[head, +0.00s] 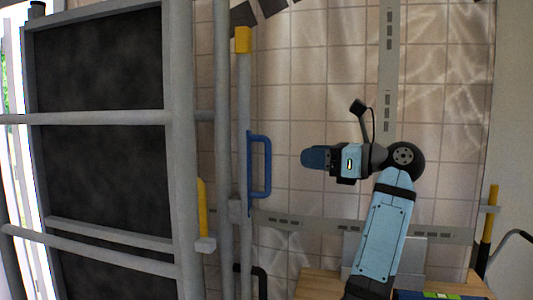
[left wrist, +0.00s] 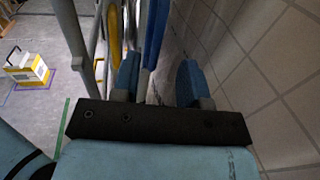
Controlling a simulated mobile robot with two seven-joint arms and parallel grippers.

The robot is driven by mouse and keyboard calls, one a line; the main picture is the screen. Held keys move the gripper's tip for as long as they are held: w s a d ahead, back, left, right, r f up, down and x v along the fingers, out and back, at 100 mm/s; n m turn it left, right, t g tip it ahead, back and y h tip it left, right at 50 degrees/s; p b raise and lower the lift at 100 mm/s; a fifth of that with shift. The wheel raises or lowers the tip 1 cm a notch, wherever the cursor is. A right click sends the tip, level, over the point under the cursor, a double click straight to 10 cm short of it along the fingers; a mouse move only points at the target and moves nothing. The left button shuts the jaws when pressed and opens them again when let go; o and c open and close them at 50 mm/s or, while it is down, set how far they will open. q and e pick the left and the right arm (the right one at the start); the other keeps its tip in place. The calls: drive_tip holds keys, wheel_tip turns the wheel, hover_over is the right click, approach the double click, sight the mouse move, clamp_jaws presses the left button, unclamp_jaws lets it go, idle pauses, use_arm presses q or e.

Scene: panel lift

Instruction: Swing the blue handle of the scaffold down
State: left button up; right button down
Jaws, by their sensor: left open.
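The blue handle (head: 266,166) is a D-shaped bar on a grey upright of the scaffold (head: 244,110), and stands upright. My left gripper (head: 306,158) is to the right of the handle, apart from it, with its blue fingers pointing left toward it. In the left wrist view the two blue fingers (left wrist: 160,80) are spread with nothing held between them. A blue bar, which looks like the handle (left wrist: 156,35), shows beyond and between the fingertips. My right gripper is in neither view.
A dark framed panel (head: 100,60) with grey rails fills the left. A tiled wall (head: 300,90) is behind. A yellow-topped pole (head: 489,225) stands at right, near a wooden surface (head: 315,285). A yellow-white box (left wrist: 25,68) sits on the floor.

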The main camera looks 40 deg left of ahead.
use_arm(q)
drive_tip(key=p+x, duration=0.1)
drive_tip(key=x, duration=1)
drive_tip(key=shift+w+f+p, duration=0.1)
drive_tip(key=shift+p, duration=0.2)
drive_tip(key=shift+d, duration=0.1)
clamp_jaws()
